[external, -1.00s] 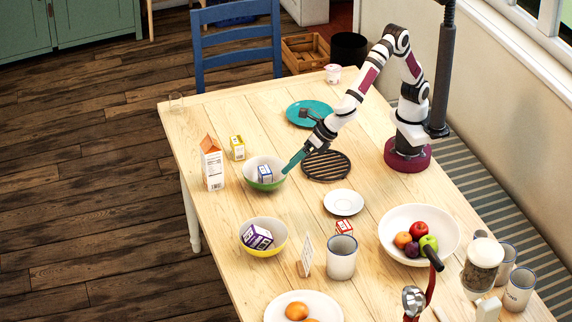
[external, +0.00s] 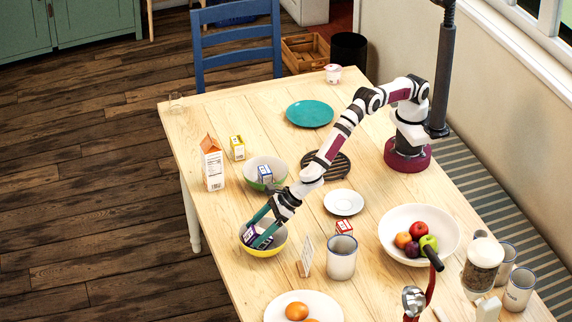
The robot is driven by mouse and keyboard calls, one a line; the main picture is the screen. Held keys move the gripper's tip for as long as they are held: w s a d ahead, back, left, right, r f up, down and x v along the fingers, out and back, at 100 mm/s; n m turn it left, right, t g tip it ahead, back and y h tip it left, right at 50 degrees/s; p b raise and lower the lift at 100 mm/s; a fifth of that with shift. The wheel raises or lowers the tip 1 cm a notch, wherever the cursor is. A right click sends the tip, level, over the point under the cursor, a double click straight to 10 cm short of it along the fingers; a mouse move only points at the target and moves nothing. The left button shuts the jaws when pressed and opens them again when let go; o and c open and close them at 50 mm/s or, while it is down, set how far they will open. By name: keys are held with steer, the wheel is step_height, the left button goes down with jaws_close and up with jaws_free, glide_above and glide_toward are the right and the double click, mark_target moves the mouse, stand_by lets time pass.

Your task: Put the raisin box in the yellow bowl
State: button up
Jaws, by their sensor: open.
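The yellow bowl (external: 268,252), white inside, stands on the near left part of the table. A purple and white box (external: 251,236) lies tilted in it; its lettering is too small to read, so I cannot be sure that it is the raisin box. My gripper (external: 256,232) reaches down into the yellow bowl from the upper right. Its teal fingers are open, one on each side of the purple box, and partly hide it. I cannot tell whether they touch it.
A green bowl (external: 252,178) holding a blue and white box (external: 265,174) stands just behind. A carton (external: 212,164), a yellow box (external: 237,148), a card stand (external: 305,256), a red and white box (external: 344,228) and a mug (external: 342,258) stand around. The table's left edge is close.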

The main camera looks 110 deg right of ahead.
jaws_close()
stand_by(0.4)
